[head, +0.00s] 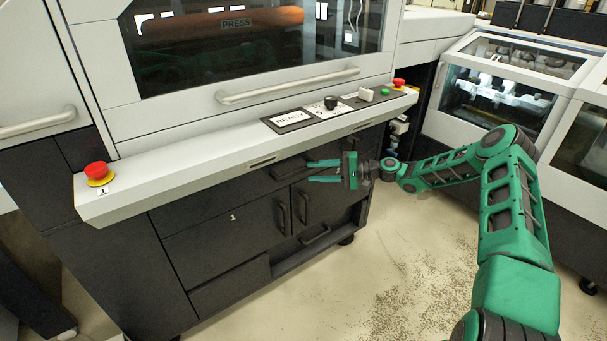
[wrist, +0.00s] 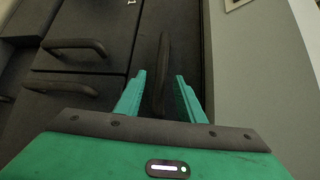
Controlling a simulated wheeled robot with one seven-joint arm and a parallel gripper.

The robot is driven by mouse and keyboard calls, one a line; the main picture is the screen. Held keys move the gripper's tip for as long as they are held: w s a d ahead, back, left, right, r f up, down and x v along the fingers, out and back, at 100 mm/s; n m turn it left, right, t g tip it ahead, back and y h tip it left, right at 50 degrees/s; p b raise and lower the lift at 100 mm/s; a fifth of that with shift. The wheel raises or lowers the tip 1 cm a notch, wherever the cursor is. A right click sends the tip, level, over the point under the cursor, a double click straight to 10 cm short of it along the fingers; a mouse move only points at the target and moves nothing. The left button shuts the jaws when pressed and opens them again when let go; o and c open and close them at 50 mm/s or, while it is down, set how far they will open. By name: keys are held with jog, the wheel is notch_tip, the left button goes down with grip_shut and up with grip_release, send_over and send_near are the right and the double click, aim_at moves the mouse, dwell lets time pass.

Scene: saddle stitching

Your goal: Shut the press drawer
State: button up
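The press drawer (head: 262,181) is a dark front just under the press's white ledge. Its bar handle (head: 284,172) is partly hidden by my gripper. My gripper (head: 311,171) is at the right end of this handle, fingers pointing left towards the drawer front. In the wrist view, my gripper (wrist: 160,80) is open, and the dark handle (wrist: 163,57) lies lengthwise between the two green fingers, with gaps on both sides. No contact shows. I cannot tell how far the drawer stands out from the cabinet.
The white ledge (head: 200,165) overhangs the drawer, with a red button (head: 96,171) at left and a control panel (head: 322,108). Two door handles (head: 284,213) (head: 304,206) and a lower handle (head: 316,235) stick out below. The floor (head: 400,260) at right is clear.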

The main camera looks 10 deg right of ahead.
jog(key=shift+v, duration=1.85)
jog(key=s+r+n+g+h, duration=0.1)
jog(key=s+n+g+h, duration=0.25)
jog(key=s+h, duration=0.45)
jog(key=s+d+r+m+g+h, duration=0.1)
jog(key=s+d+r+h, duration=0.1)
jog(key=s+d+r, duration=0.5)
jog(key=s+d+r+g+h, duration=0.1)
jog(key=s+d+r+h, duration=0.15)
jog(key=s, duration=0.85)
jog(key=s+d+r+m+h, duration=0.15)
jog(key=s+d+r, duration=0.3)
jog(key=s, duration=0.45)
jog(key=s+d+r+m, duration=0.1)
jog(key=s, duration=0.8)
jog(key=s+d+r+h, duration=0.1)
jog(key=s+r, duration=0.1)
jog(key=s, duration=0.8)
jog(key=shift+s+r+m, duration=0.25)
jog(key=shift+r+m, duration=0.05)
jog(key=shift+m, duration=0.1)
